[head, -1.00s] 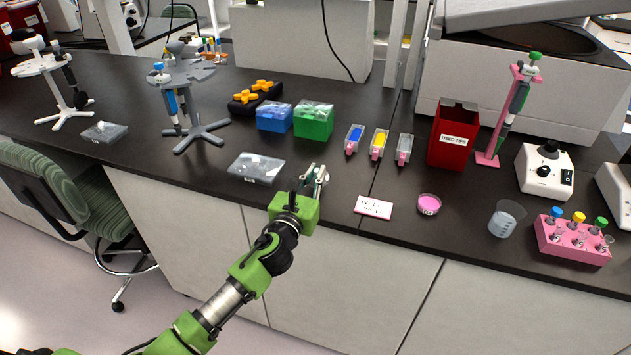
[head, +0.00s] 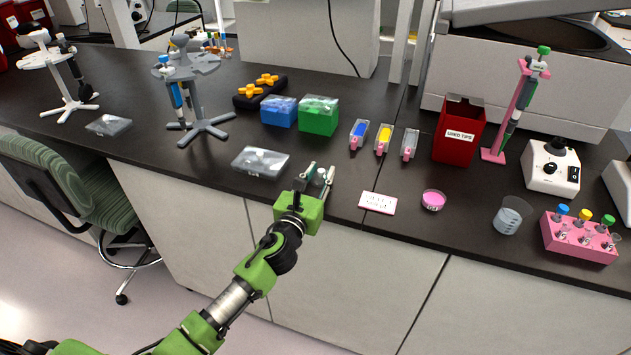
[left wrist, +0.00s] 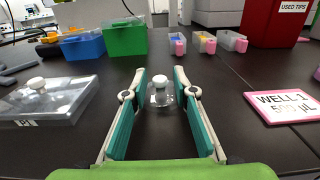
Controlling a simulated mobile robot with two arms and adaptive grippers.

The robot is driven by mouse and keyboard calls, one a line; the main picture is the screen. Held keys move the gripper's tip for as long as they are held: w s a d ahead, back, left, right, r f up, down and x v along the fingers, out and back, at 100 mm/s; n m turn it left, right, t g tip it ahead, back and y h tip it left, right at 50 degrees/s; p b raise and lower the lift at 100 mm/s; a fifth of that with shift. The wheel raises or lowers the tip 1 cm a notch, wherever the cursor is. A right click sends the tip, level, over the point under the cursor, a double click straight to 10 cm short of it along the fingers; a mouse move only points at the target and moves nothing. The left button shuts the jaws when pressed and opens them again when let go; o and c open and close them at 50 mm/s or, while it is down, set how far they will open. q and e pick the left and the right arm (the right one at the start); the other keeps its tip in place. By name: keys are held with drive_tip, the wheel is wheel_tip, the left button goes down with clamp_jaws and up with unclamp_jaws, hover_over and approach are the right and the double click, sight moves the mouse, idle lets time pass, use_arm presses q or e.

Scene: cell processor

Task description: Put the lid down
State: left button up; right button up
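A small clear lid-like piece with a white knob (left wrist: 160,92) stands on the black bench between my left fingers in the left wrist view. My left gripper (head: 319,176) is near the front edge of the bench; in the left wrist view (left wrist: 160,74) its two fingers are apart on either side of the piece, with narrow gaps visible. In the head view the piece is mostly hidden by the fingers. A pink dish (head: 433,201) sits uncovered to the right. My right gripper is in neither view.
A clear box with a white knob (head: 260,163) is close left of my gripper, and a pink-edged card (head: 378,203) is close right. Behind are green (head: 318,117) and blue (head: 279,111) boxes. A beaker (head: 510,215) and pink tube rack (head: 578,240) stand farther right.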

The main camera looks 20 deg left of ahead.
use_arm(q)
drive_tip(key=shift+s, duration=0.3)
drive_tip(key=s+b, duration=0.1)
drive_tip(key=s, duration=1)
drive_tip(key=shift+s+a+r, duration=0.15)
drive_tip(key=shift+s+a, duration=0.05)
